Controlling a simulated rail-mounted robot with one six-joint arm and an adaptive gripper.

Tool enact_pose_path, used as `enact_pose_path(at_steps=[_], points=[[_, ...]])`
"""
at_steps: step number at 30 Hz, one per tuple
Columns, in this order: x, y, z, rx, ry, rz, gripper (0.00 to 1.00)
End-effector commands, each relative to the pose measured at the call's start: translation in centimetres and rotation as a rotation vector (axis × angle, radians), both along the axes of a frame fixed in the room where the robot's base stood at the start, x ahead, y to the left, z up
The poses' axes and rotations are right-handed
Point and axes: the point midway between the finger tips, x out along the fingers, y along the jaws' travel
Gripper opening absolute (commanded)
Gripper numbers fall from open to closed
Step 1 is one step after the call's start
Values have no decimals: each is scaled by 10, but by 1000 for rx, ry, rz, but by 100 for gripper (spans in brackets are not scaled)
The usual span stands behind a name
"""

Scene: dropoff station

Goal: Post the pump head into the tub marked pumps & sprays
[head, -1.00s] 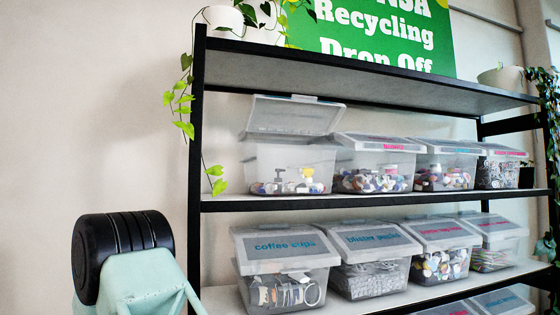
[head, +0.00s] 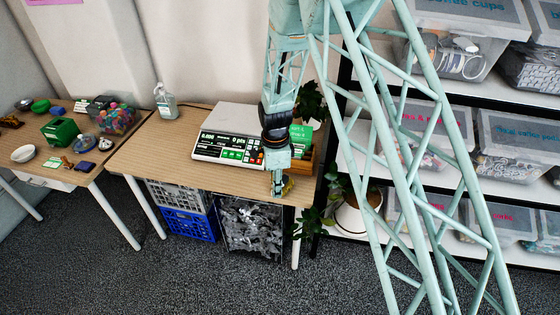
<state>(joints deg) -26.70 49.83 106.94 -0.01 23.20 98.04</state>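My gripper (head: 280,186) points down at the right front of the wooden table, beside the scale. A small yellowish patch shows at its fingertips. I cannot tell whether that is a held object or part of the gripper, nor whether the fingers are open or shut. I cannot make out a loose pump head. A tub with a red label (head: 416,116) on the middle shelf shows an "&", but my arm crosses it and the full wording is unreadable. I cannot identify the tub marked pumps & sprays.
A scale (head: 228,150) stands on the table, with a clear pump bottle (head: 166,102) behind left. A green sign (head: 301,135) stands close to my gripper. Crates (head: 185,222) sit below. The shelf rack (head: 345,78) is at right, a potted plant (head: 352,218) before it.

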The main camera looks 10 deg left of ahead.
Motion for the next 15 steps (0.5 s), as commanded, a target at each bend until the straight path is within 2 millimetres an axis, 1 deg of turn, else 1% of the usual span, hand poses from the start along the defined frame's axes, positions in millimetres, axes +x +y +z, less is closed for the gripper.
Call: enact_pose_path(at_steps=[1,15], points=[[2,-10,1,0,0,24,13],[17,-103,12,0,0,352,13]])
